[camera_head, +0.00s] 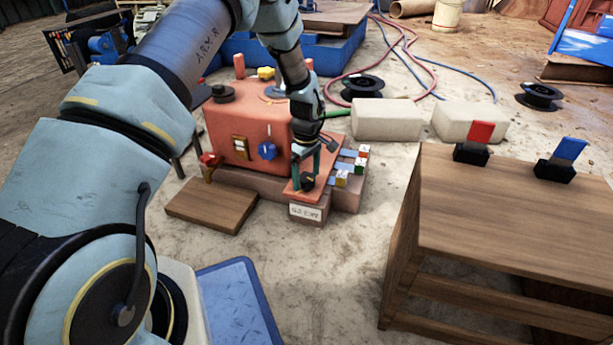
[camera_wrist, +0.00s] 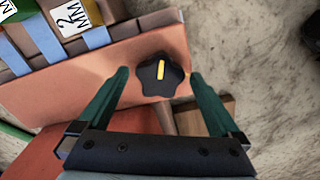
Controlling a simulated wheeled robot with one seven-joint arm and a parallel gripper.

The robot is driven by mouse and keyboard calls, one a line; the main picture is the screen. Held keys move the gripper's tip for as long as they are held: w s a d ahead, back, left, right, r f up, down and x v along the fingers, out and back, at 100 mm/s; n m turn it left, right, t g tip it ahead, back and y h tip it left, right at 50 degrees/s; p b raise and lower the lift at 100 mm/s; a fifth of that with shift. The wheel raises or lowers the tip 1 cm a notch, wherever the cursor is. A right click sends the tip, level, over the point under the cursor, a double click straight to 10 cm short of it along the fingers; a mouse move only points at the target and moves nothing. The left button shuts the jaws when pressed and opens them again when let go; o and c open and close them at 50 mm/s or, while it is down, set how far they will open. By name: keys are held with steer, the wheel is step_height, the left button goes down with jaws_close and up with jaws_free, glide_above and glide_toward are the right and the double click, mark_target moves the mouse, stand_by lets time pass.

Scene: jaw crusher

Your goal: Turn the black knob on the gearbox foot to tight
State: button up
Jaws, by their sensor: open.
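The black knob (camera_wrist: 160,76) sits on the gearbox foot (camera_wrist: 60,92), a flat orange-red plate. It is star-shaped with a yellow line on top, which stands nearly upright in the wrist view. In the head view the knob (camera_head: 308,182) shows at the front of the foot, above a small white label whose text I cannot read surely. My gripper (camera_wrist: 160,78) is open, with one green finger on each side of the knob. Gaps show between fingers and knob in the wrist view. In the head view my gripper (camera_head: 312,172) is over the foot.
The orange gearbox body (camera_head: 225,130) with a blue knob (camera_head: 267,150) stands behind. Small labelled blocks (camera_head: 341,178) with blue strips line the foot's right side. A wooden table (camera_head: 510,215) stands at right with red and blue switches. A wooden board (camera_head: 212,203) lies front left.

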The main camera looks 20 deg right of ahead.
steer(key=c, duration=1.4)
steer(key=shift+r+m+p, duration=0.15)
steer(key=shift+m+p, duration=0.15)
steer(key=shift+p, duration=0.15)
steer(key=m+p, duration=0.2)
steer(key=p, duration=0.1)
steer(key=shift+r+m, duration=0.15)
steer(key=shift+m, duration=0.15)
steer(key=m+p, duration=0.7)
steer(key=m, duration=0.4)
steer(key=shift+p, duration=0.4)
steer(key=m, duration=0.1)
steer(key=m+p, duration=0.1)
steer(key=m, duration=0.3)
steer(key=shift+f+p, duration=0.25)
steer(key=shift+p, duration=0.05)
steer(key=shift+m, duration=0.3)
